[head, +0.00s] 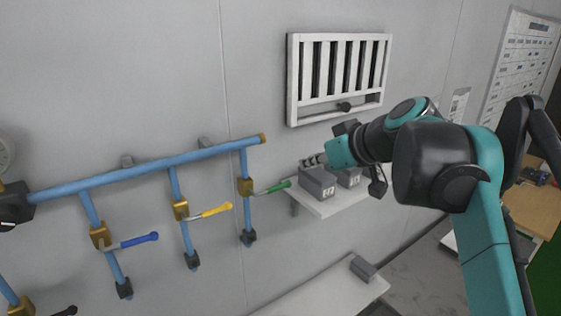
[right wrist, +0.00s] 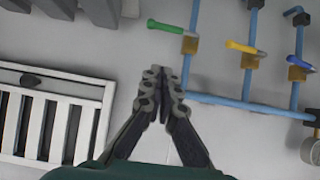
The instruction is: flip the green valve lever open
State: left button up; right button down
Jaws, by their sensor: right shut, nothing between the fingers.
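The green valve lever (head: 273,188) sticks out to the right of a brass valve (head: 245,187) on the rightmost blue drop pipe. It also shows in the right wrist view (right wrist: 166,26), at the top, beyond my fingertips. My right gripper (head: 312,160) is shut and empty, above and to the right of the green lever, apart from it. In the right wrist view the two fingertips (right wrist: 162,70) meet, pointing up the picture toward the pipes. My left gripper is not in view.
A yellow lever (head: 217,210) and a blue lever (head: 140,240) sit on valves to the left. Grey boxes (head: 318,184) stand on a small wall shelf (head: 325,208) just below my right gripper. A white wall vent (head: 291,80) is above it.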

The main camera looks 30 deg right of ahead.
jog(key=shift+s+d+r, duration=0.15)
jog(key=shift+r, duration=0.05)
jog(key=p, duration=0.2)
send_over(287, 181)
jog(key=s+a, duration=0.2)
jog(key=s, duration=0.1)
notch_tip(287, 181, down, 6)
notch_tip(287, 181, down, 4)
jog(key=shift+w+d+r+p, duration=0.1)
jog(key=shift+r+p, duration=0.15)
jog(key=shift+p, duration=0.05)
jog(key=shift+f, duration=0.1)
